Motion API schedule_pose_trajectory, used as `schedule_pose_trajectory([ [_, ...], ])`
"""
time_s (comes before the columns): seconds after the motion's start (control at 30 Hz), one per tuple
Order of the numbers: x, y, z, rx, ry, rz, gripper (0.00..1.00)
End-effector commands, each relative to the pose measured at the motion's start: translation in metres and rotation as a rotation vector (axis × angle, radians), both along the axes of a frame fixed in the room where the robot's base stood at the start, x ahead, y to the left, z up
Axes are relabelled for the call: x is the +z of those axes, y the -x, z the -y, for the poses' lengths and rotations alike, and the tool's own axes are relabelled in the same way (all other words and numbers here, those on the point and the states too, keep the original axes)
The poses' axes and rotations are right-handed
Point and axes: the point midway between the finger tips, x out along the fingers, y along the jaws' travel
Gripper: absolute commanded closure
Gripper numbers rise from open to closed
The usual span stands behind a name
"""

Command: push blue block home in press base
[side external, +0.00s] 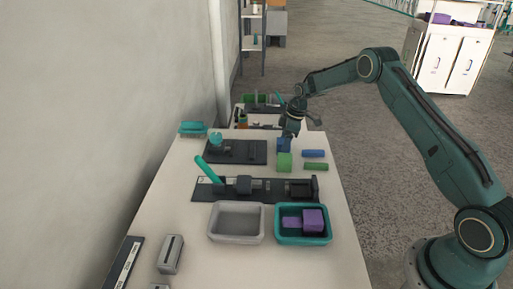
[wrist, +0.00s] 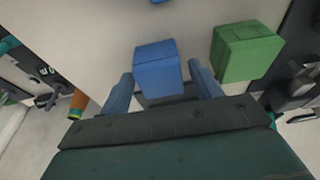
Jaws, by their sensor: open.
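The blue block (side external: 283,146) stands on the table directly behind the green block (side external: 284,162). My gripper (side external: 289,136) is low over the blue block, jaws open. In the wrist view the blue block (wrist: 157,68) is between the two finger tips, with a finger on each side and small gaps visible. The green block (wrist: 246,50) is to its right, outside the jaws. A dark base with a teal lever (side external: 245,188) lies nearer the camera, and a flat dark base (side external: 235,152) lies left of the blocks. I cannot tell which is the press base.
A blue bar (side external: 313,153) and a green bar (side external: 316,167) lie right of the blocks. An empty grey tray (side external: 211,222) and a teal tray (side external: 328,237) with purple pieces are in front. A wall runs along the left.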

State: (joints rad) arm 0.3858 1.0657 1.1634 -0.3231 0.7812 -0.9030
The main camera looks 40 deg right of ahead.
Motion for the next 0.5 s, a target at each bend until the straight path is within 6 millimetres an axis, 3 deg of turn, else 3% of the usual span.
schedule_pose_trajectory([
  [0.07,0.0002,0.0001,0.0001,0.0,0.0,0.0,0.36],
  [0.3,0.0003,0.0001,0.0001,0.0,0.0,0.0,0.78],
  [0.5,0.0029,-0.0002,0.0002,0.0,0.0,0.001,0.78],
])
